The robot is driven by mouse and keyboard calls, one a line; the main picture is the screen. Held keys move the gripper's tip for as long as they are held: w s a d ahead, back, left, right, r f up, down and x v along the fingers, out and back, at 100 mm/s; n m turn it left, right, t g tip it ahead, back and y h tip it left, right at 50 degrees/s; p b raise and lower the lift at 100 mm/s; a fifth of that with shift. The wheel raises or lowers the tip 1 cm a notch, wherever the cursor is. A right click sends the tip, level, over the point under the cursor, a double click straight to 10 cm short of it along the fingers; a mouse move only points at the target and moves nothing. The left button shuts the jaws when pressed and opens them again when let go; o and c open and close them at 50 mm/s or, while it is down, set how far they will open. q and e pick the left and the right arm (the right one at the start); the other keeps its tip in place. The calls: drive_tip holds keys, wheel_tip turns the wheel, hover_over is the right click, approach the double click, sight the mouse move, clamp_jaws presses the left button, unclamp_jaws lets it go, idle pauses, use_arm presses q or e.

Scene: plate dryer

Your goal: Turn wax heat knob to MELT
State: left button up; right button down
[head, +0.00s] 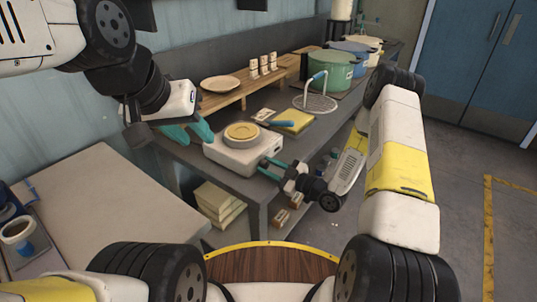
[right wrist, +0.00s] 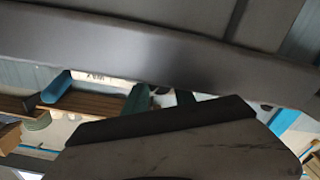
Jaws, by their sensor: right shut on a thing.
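The wax heater (head: 236,152) is a white box with a round tan top (head: 241,133), standing near the front edge of the grey bench. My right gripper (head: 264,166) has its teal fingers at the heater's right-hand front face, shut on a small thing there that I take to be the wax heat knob. The knob is hidden by the fingers, and its setting cannot be read. In the right wrist view, the teal fingers (right wrist: 98,92) are spaced apart with a pale lettered surface behind them. My left gripper (head: 190,131) is open and empty, just left of the heater.
A yellow pad (head: 293,120) and a round wire rack (head: 315,103) lie behind the heater. A wooden shelf (head: 225,98) carries a plate and small cups. Large pots (head: 332,72) stand farther back. A pale table (head: 100,210) is at left; the right-hand floor is clear.

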drive_tip(key=m, duration=0.2)
drive_tip(key=shift+m, duration=2.4)
drive_tip(key=c, duration=1.3)
unclamp_jaws()
drive_tip(key=v, duration=0.7)
drive_tip(key=shift+s+d, duration=0.25)
drive_tip(key=shift+d, duration=0.05)
